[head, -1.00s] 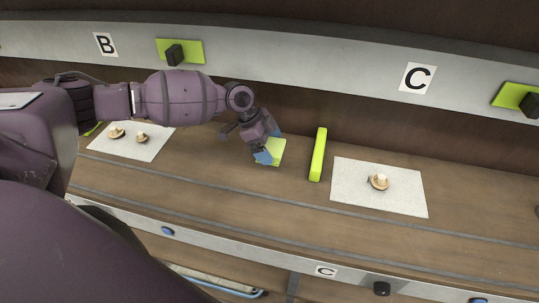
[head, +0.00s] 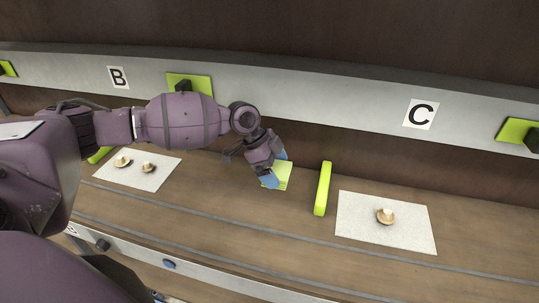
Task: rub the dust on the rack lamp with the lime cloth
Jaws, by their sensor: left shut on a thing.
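The lime cloth (head: 284,176) is a small flat lime piece at the shelf surface, left of the lime upright bar. My left gripper (head: 277,172), with blue fingertips, is shut on the cloth and partly covers it. I cannot tell whether the cloth touches the shelf. I cannot make out the rack lamp or any dust in this view. My right gripper is out of view.
A lime divider bar (head: 323,188) stands just right of the cloth. A white sheet (head: 410,240) with one mushroom (head: 386,216) lies beyond it. Another white sheet (head: 146,180) with two mushrooms lies left. Signs B (head: 118,77) and C (head: 420,114) mark the rail.

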